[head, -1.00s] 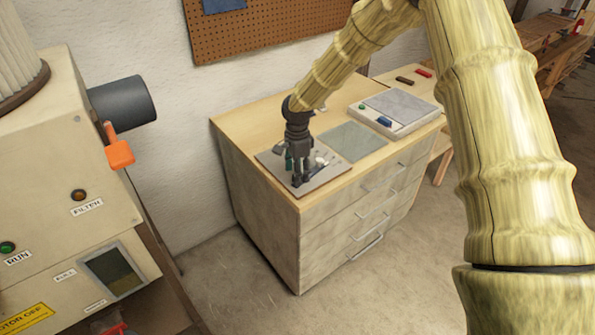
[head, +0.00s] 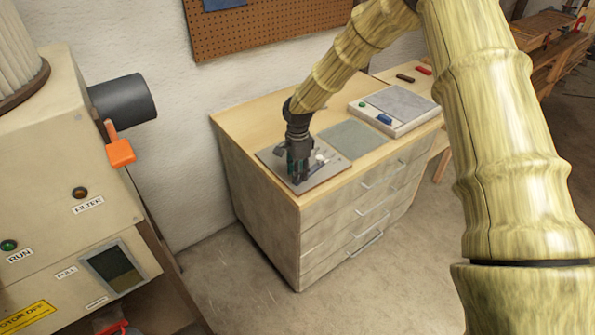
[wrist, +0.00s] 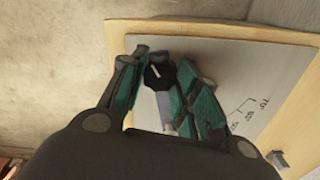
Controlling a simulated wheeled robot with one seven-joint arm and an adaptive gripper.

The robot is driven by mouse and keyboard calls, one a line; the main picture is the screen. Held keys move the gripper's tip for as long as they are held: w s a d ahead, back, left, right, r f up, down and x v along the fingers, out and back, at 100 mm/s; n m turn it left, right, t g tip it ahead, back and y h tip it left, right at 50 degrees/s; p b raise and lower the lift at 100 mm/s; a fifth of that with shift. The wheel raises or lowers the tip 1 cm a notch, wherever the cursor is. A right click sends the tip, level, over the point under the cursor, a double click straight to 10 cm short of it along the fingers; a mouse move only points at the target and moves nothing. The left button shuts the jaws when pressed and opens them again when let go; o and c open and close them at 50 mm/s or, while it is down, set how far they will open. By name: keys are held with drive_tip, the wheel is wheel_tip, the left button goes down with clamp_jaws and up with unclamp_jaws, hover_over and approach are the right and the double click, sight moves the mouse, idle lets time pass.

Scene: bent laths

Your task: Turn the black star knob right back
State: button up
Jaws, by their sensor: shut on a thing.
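The black star knob (wrist: 159,76) sits between my fingers in the wrist view, with a pale mark on its top. My gripper (wrist: 166,66) is shut on it, one green-padded finger on each side. The knob belongs to a grey plate (wrist: 235,62) with dark angle lines and figures to the right of the fingers. In the head view my gripper (head: 299,177) points down onto the same plate (head: 333,168) on the cabinet top. There the fingers hide the knob, and its exact angle cannot be read.
The plate lies at the near end of a wooden-topped drawer cabinet (head: 250,112). A machine with an orange handle (head: 121,152) stands at the left.

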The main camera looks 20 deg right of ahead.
drive_tip(key=n, duration=0.7)
drive_tip(key=shift+b, duration=0.4)
drive_tip(key=n, duration=1.3)
drive_tip(key=shift+n, duration=0.3)
drive_tip(key=n, duration=0.6)
drive_tip(key=shift+n, duration=0.3)
drive_tip(key=o, duration=1.1)
drive_tip(key=shift+c, duration=0.2)
